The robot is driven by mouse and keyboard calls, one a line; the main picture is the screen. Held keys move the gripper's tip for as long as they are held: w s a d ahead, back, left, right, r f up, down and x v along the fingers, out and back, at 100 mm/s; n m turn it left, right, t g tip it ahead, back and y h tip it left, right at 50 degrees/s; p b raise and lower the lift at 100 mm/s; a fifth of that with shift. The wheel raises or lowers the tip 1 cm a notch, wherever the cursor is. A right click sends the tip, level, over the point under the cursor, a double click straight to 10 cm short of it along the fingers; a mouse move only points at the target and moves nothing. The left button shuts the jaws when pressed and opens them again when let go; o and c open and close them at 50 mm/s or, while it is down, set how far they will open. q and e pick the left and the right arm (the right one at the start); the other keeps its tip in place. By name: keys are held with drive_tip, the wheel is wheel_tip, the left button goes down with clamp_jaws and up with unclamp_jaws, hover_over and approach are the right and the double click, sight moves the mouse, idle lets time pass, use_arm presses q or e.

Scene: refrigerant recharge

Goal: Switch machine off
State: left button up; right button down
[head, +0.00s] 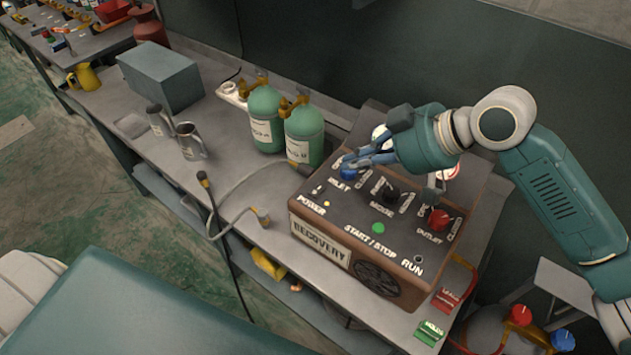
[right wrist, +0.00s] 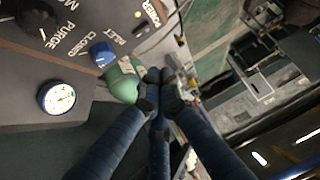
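The recovery machine (head: 318,236) is a brown box with a dark sloped panel, standing on the bench. My right gripper (head: 352,162) is above the panel's rear left, by the blue knob. In the right wrist view its fingers (right wrist: 155,88) meet at the tips, with nothing visible between them. The blue knob (right wrist: 102,53) lies left of them. My left gripper is out of view.
Two green cylinders (head: 304,136) stand left of the machine. A hose (head: 238,187) lies on the bench before them. Two metal mugs (head: 190,142) and a grey box (head: 160,76) stand farther left. Red and green tags (head: 430,333) lie at the front right.

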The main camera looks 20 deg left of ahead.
drive_tip(key=p, duration=0.4)
hover_over(318, 195)
drive_tip(key=f, duration=0.7)
drive_tip(key=shift+w+a, duration=0.1)
drive_tip(key=shift+w, duration=0.15)
wheel_tip(318, 195, down, 3)
drive_tip(key=shift+s+r+p, duration=0.15)
drive_tip(key=shift+p, duration=0.5)
drive_tip(key=shift+f, duration=0.35)
drive_tip(key=shift+s+f, duration=0.1)
drive_tip(key=shift+f, duration=0.25)
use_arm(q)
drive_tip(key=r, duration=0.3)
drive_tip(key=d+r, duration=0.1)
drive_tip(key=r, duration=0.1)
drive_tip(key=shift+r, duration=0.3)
